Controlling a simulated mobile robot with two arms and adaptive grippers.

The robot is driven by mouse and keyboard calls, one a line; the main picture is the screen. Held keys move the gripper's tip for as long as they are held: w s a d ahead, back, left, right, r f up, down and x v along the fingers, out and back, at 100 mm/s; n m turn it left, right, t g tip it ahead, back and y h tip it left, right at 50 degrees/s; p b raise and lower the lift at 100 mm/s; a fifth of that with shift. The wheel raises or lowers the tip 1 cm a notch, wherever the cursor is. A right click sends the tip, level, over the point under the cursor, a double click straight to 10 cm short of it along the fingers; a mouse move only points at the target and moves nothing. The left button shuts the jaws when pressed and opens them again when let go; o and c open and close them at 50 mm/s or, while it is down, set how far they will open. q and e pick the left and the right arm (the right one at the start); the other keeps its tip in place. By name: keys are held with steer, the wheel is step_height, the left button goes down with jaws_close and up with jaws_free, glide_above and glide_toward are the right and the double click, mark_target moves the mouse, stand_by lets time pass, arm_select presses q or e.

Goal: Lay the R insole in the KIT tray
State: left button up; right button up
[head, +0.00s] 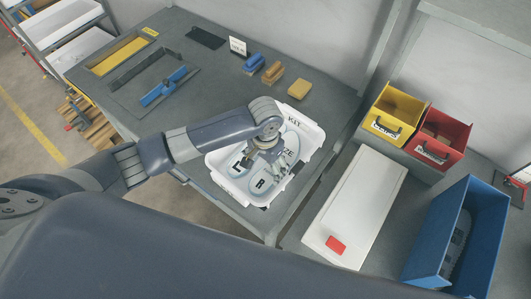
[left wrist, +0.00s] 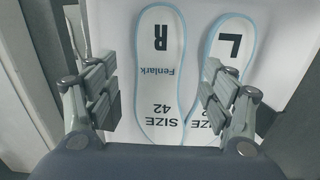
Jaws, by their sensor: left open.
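The white KIT tray (head: 222,184) sits at the near right corner of the grey table. The R insole (head: 262,184), pale with a light blue edge, lies flat in it with its letter toward the near side. The L insole (head: 238,162) lies beside it. My left gripper (head: 272,162) is over the tray and hides part of the insoles. In the left wrist view the R insole (left wrist: 160,80) lies between the spread, empty fingers, and the L insole (left wrist: 230,45) is partly behind the right finger. My right gripper is not in view.
A white box or panel (head: 355,200) with a red patch stands right of the table. Yellow (head: 398,110), red (head: 440,137) and blue (head: 455,235) bins are farther right. Brushes and a yellow block (head: 298,89) lie behind the tray.

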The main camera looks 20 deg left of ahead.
arm_select(q)
step_height(320, 180, up, 10)
steer(key=b, duration=0.1)
stand_by(0.6)
steer(key=s+d+f+t+h, duration=0.25)
steer(key=s+d+f, duration=0.2)
steer(key=s, duration=0.35)
steer(key=s+a+f+n+y, duration=0.2)
steer(key=s+a+f+n, duration=0.1)
steer(key=s+a, duration=0.85)
steer(key=s+a+f+b+x, duration=0.1)
steer(key=s+b+x, duration=0.15)
steer(key=x, duration=1.15)
steer(key=s+a+f+b+x, duration=0.15)
steer(key=s+x, duration=0.25)
steer(key=x, duration=1.1)
steer(key=s+a+f+g+b, duration=0.1)
steer(key=s+a+f+b, duration=0.1)
steer(key=s+f, duration=1.4)
steer(key=shift+s+a+f+m, duration=0.25)
steer(key=shift+s+a+m, duration=0.2)
steer(key=shift+a, duration=0.25)
